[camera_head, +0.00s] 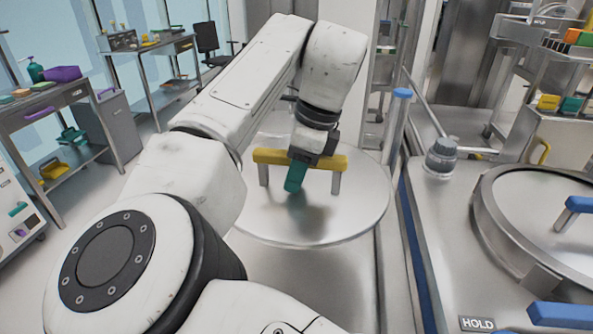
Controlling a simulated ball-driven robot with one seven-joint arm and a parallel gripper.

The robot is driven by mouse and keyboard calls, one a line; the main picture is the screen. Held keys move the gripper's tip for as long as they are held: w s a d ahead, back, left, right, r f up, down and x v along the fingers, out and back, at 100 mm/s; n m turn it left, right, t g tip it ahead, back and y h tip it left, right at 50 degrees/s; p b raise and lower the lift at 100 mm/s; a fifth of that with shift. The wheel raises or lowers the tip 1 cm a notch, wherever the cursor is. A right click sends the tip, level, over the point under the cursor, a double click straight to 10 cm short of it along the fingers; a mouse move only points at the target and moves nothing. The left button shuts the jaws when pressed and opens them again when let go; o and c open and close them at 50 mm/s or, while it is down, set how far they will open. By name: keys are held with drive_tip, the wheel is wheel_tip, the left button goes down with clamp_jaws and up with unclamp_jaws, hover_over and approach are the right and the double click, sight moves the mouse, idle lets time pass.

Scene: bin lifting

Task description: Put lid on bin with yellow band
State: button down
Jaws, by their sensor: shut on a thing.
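A round steel lid (352,213) with a yellow bar handle (331,161) on two metal posts shows at the middle of the head view. My gripper (297,177) points down at the handle and is shut on it left of the handle's middle. A teal finger reaches down in front of the bar; the other finger is hidden behind it. The lid looks about level. I cannot tell whether it rests on what is below. No bin with a yellow band can be made out.
At the right, another round lid with a blue handle (573,210) sits on a steel counter near a HOLD label (477,324). A blue-capped post (401,110) and rail stand right of the yellow-handled lid. Benches (66,91) line the left, with open floor between.

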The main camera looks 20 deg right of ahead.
drive_tip(key=shift+r+p, duration=1.75)
drive_tip(key=shift+r, duration=0.25)
